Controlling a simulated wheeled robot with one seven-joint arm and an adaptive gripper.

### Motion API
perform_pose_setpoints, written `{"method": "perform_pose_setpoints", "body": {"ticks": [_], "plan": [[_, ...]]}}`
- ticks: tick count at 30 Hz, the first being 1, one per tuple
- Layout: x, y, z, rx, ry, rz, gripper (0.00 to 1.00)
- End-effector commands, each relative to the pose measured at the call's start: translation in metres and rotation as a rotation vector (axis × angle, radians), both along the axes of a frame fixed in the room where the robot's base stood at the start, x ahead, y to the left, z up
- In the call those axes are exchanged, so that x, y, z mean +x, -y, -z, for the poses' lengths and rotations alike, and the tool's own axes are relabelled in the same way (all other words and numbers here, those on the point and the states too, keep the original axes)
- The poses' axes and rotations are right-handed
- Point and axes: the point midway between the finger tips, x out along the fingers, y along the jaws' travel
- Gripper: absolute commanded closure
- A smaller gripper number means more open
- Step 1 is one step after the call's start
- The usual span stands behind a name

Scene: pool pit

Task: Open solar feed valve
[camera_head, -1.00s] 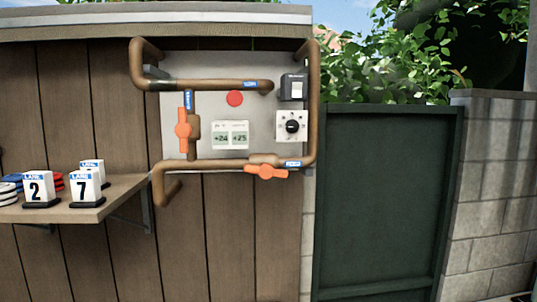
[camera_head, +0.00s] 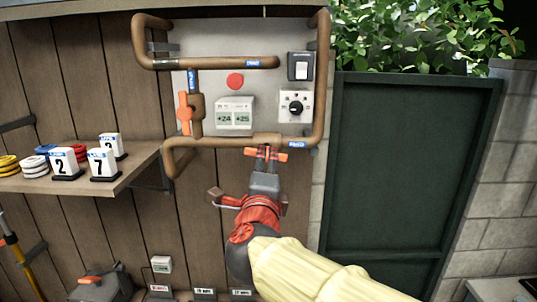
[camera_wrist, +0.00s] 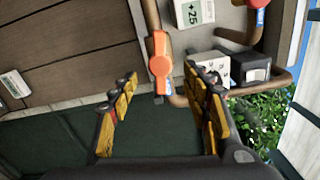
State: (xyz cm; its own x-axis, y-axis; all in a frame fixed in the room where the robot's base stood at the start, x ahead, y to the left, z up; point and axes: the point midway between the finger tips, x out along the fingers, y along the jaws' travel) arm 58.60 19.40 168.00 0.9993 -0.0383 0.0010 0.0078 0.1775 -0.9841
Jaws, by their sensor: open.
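The lower valve has an orange handle (camera_head: 284,156) under the horizontal brown pipe, beside a blue label. Its middle is hidden behind my gripper (camera_head: 267,162) in the head view. In the wrist view the same handle (camera_wrist: 160,62) lies lengthwise along the pipe, between and beyond the two yellow-and-black fingers of my gripper (camera_wrist: 160,76). The fingers are open and hold nothing; I cannot tell whether they touch the handle. A second orange handle (camera_head: 184,113) stands upright along the vertical pipe at the left. The label words are too small to read.
A grey panel holds a red button (camera_head: 235,81), a display (camera_head: 234,114), a dial (camera_head: 296,103) and a switch (camera_head: 301,66). A shelf (camera_head: 139,162) with lane markers juts out at the left. A dark green door (camera_head: 405,165) is at the right.

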Motion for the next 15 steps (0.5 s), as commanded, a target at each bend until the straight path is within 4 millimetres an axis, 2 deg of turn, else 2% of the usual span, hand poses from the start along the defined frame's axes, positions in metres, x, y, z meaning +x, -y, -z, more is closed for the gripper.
{"method": "perform_pose_setpoints", "body": {"ticks": [15], "plan": [[0.066,0.002,-0.001,0.004,0.001,-0.003,0.52]]}}
